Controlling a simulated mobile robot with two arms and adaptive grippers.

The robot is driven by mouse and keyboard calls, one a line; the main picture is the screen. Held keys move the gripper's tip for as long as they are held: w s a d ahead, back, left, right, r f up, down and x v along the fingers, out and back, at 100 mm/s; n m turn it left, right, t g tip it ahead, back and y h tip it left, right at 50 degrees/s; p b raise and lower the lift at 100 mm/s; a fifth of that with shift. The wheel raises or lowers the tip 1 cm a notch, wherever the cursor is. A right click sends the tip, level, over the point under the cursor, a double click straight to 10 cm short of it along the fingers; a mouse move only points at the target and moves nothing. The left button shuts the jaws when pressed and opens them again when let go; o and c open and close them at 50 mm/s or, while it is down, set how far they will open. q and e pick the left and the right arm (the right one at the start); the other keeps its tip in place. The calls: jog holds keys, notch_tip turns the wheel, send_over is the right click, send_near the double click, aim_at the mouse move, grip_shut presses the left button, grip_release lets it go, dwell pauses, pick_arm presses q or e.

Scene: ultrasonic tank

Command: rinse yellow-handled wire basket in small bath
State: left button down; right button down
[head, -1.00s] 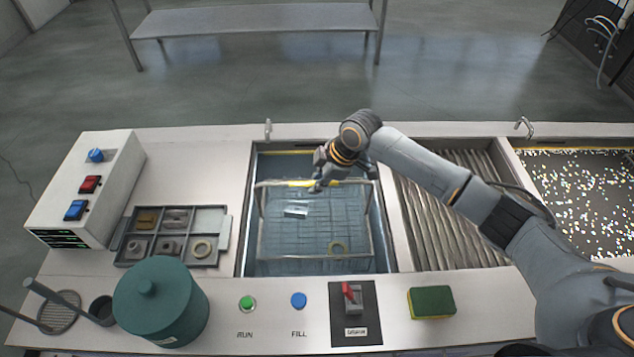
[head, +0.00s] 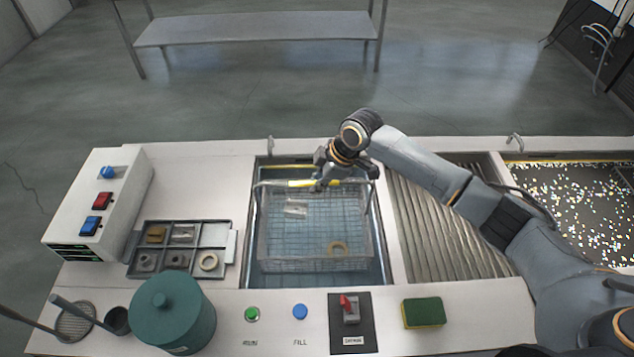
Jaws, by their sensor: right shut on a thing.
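The yellow-handled wire basket (head: 314,265) is in the tank (head: 251,235) in the middle of the counter. Its yellow handle (head: 302,184) shows at the far side. I cannot tell how deep the basket sits in the water. My left gripper is not in view.
A ribbed drain section (head: 445,225) lies right of the tank, and a speckled bath (head: 575,205) beyond it. A parts tray (head: 222,235), control box (head: 95,205) and green lidded pot (head: 172,310) stand left. Buttons, a red switch (head: 349,305) and a sponge (head: 424,312) line the front.

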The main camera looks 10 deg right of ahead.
jog(key=shift+r+p, duration=1.3)
jog(key=shift+r, duration=0.55)
jog(key=shift+w+r, duration=0.1)
jog(key=shift+r, duration=2.6)
dwell(2.7)
